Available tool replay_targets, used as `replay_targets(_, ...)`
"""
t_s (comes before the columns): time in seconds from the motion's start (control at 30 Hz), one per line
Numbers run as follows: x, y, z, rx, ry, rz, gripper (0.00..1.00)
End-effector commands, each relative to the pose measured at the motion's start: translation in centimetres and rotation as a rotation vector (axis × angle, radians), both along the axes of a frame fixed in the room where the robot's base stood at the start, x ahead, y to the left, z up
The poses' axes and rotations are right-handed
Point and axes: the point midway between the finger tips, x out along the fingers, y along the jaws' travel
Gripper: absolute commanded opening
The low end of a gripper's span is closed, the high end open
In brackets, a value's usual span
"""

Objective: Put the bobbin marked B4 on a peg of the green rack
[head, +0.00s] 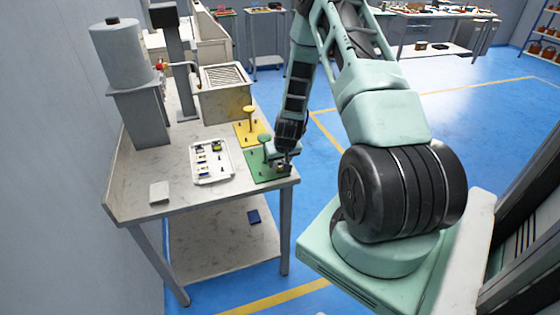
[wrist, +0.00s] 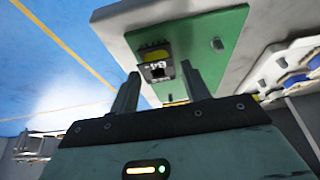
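The bobbin marked B4 (wrist: 155,53), black with a yellow winding, stands at the green rack (wrist: 232,22) in the wrist view, near one end of its plate. Any peg inside the bobbin is hidden. One bare peg (wrist: 218,45) shows beside it. My gripper (wrist: 160,71) is open, its two fingers apart, with the bobbin just beyond and between the fingertips; I see no finger closed on it. In the head view, my gripper (head: 283,164) is low over the right end of the green rack (head: 262,174) and largely hides the bobbin.
A white tray (head: 211,178) with several small parts lies left of the green rack. A yellow rack (head: 243,127) stands behind it. A grey block (head: 159,192) lies at the table's left front. The winder (head: 140,100) and a box (head: 222,105) stand further back.

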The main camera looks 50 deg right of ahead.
Motion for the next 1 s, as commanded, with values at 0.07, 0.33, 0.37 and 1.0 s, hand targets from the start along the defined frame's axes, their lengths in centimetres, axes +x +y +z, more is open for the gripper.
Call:
replay_targets(0.07, 0.0, 0.0, 0.0, 0.0, 0.0, 0.0, 0.59)
replay_targets(0.33, 0.0, 0.0, 0.1, 0.0, 0.0, 0.0, 0.59)
replay_targets(0.37, 0.0, 0.0, 0.3, 0.0, 0.0, 0.0, 0.59)
replay_targets(1.0, -3.4, 2.1, 10.0, -0.003, -0.003, 0.001, 0.59)
